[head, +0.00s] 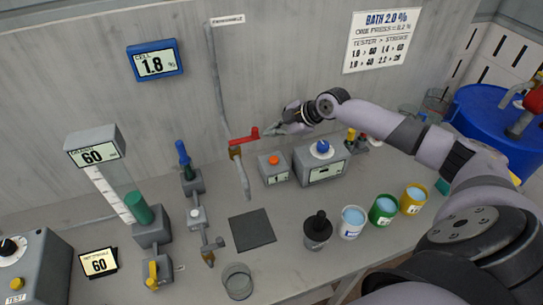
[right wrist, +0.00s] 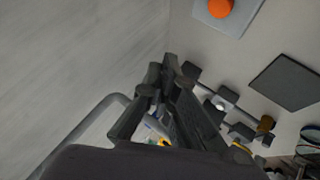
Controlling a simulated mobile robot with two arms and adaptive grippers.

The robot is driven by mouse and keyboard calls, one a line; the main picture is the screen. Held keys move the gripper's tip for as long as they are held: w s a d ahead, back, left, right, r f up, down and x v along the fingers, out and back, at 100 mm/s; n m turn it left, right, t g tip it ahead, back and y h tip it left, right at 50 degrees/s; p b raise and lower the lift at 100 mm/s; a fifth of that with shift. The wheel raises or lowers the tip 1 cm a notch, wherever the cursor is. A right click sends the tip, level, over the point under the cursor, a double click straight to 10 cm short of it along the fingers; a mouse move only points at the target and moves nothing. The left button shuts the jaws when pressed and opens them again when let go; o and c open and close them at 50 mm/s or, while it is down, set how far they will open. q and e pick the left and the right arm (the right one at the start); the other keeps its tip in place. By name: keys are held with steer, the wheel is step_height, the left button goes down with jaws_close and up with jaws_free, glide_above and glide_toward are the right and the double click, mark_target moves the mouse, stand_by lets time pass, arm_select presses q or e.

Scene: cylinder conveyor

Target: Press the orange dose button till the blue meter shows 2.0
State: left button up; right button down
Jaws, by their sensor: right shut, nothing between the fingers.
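The blue meter (head: 155,62) on the back wall reads 1.8 %. The orange dose button (head: 273,160) sits on top of a small grey box (head: 277,176) on the bench. The button also shows at the top of the right wrist view (right wrist: 220,8). My right gripper (head: 272,131) is shut and empty. In the head view it appears above and behind the button, apart from it, with its tips just right of a red lever (head: 243,138). In the right wrist view its closed fingers (right wrist: 165,72) are clear of the button. My left gripper is not in view.
A grey box with a blue knob (head: 321,149) stands right of the button box. A dark square pad (head: 252,229) lies in front. A black-topped bottle (head: 318,230) and white, green and yellow cups stand at the bench's front right. A wall sign (head: 382,40) reads BATH 2.0 %.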

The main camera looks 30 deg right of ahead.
step_height(320, 180, down, 4)
steer(key=b, duration=0.3)
steer(key=shift+f, duration=0.1)
steer(key=b, duration=0.3)
glide_above(273, 161)
step_height(273, 161, down, 4)
steer(key=shift+f, duration=0.4)
arm_select(q)
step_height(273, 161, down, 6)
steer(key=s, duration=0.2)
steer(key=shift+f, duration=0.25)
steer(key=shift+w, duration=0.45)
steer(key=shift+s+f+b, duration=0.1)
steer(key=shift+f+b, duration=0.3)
steer(key=shift+b, duration=0.25)
arm_select(e)
steer(key=shift+f, duration=0.4)
